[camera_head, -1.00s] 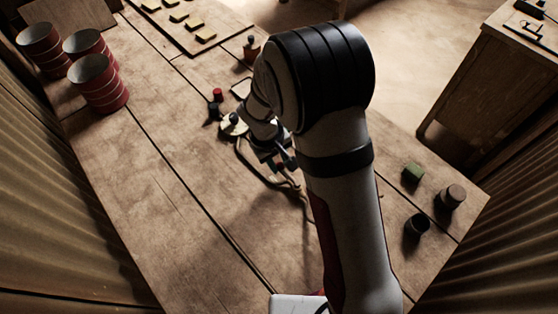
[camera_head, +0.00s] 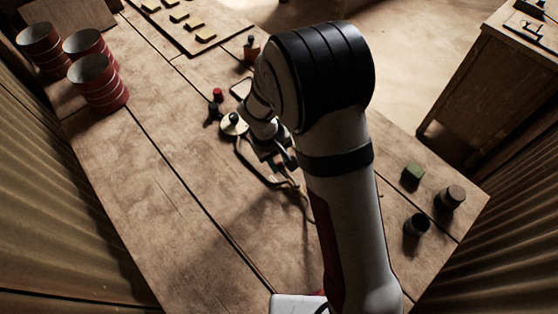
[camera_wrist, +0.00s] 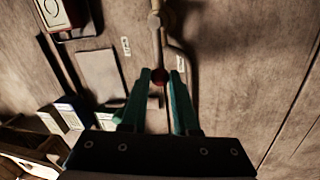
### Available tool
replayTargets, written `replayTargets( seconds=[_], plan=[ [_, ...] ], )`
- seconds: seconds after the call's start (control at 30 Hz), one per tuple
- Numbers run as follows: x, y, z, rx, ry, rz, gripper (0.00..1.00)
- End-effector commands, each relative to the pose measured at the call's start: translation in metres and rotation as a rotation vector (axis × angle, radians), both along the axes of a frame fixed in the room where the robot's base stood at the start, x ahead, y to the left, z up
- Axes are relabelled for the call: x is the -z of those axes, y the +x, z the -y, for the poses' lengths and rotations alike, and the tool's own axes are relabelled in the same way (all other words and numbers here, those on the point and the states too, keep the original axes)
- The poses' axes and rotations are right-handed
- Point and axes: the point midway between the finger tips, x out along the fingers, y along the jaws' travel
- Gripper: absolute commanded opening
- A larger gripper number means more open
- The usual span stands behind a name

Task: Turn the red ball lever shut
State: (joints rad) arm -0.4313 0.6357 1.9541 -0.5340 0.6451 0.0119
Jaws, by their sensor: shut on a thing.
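The red ball (camera_wrist: 157,76) shows in the wrist view at the end of a thin pale lever (camera_wrist: 156,42), which runs up the picture to a brass-coloured fitting. My gripper (camera_wrist: 161,84) has teal fingers, one on each side of the ball, and is shut on it. The fingers partly cover the ball's sides. In the head view my own arm hides the ball and most of the gripper, which is low over the middle of the bench.
A pale disc with a dark knob (camera_head: 234,123) stands beside my wrist, near a small red-topped piece (camera_head: 217,95). Red cans (camera_head: 97,84) stand at the far left. The bench's left front (camera_head: 160,200) is clear.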

Motion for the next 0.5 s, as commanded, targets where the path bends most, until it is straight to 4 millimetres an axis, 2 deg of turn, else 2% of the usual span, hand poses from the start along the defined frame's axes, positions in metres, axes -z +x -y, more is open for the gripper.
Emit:
replayTargets(
  seconds=[0.27,0.5],
  plan=[
    [-0.001,0.007,0.007,0.150,0.001,0.002,0.00],
    [-0.001,0.015,0.019,0.372,0.001,0.002,0.00]
  ],
)
